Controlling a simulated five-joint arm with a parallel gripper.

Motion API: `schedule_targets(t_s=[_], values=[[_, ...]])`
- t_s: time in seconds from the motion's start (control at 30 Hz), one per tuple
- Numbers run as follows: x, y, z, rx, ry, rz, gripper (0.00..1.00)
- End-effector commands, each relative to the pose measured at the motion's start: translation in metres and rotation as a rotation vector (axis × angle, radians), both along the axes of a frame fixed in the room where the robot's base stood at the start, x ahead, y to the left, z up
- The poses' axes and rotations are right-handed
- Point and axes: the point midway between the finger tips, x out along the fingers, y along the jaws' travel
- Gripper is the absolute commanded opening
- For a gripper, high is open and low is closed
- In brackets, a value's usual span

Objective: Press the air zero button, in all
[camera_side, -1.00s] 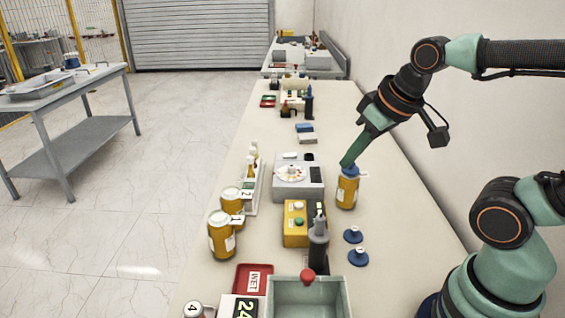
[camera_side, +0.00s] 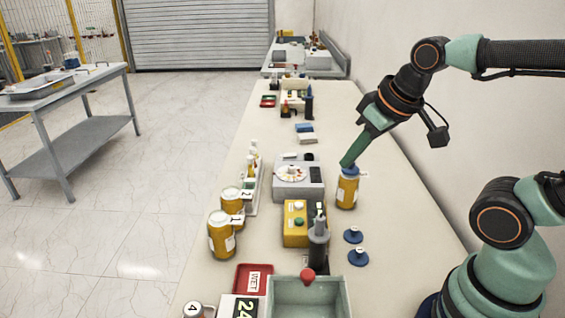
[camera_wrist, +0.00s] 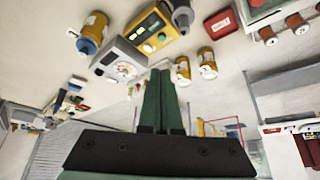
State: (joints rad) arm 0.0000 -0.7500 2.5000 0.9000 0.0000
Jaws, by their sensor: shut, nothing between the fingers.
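A yellow box (camera_side: 296,236) stands mid-table in the side view, with a pale button (camera_side: 298,207) and a green button (camera_side: 299,222) on top. The yellow box also shows in the wrist view (camera_wrist: 138,22), with a small display and the same two buttons. No lettering on it is readable, so I cannot tell which button is air zero. My gripper (camera_side: 346,164) is shut and empty, pointing down-left, right of and beyond the box. Its tip appears at the blue cap of an amber bottle; contact is unclear. In the wrist view, my gripper (camera_wrist: 163,72) is at the centre.
The amber bottle (camera_side: 347,193) stands right of the box. A grey instrument with a round dial (camera_side: 313,190) is behind the box, and a dark grey cylinder (camera_side: 318,250) is in front. Two amber jars (camera_side: 221,240) stand left. Blue caps (camera_side: 358,258) lie right.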

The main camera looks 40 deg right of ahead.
Motion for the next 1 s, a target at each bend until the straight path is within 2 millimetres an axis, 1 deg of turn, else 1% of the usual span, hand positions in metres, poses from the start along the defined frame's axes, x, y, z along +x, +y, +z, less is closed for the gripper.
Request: schedule_targets(t_s=[0.17,0.27,0.47,0.7,0.8,1.0], values=[[0.003,-0.001,-0.001,-0.007,-0.004,0.012,0.00],[0.014,-0.002,-0.006,-0.029,-0.018,0.045,0.00],[0.055,-0.010,-0.024,-0.124,-0.080,0.180,0.00],[0.103,-0.022,-0.055,-0.279,-0.168,0.361,0.00],[0.119,-0.028,-0.068,-0.345,-0.200,0.427,0.00],[0.139,-0.035,-0.087,-0.449,-0.246,0.522,0.00]])
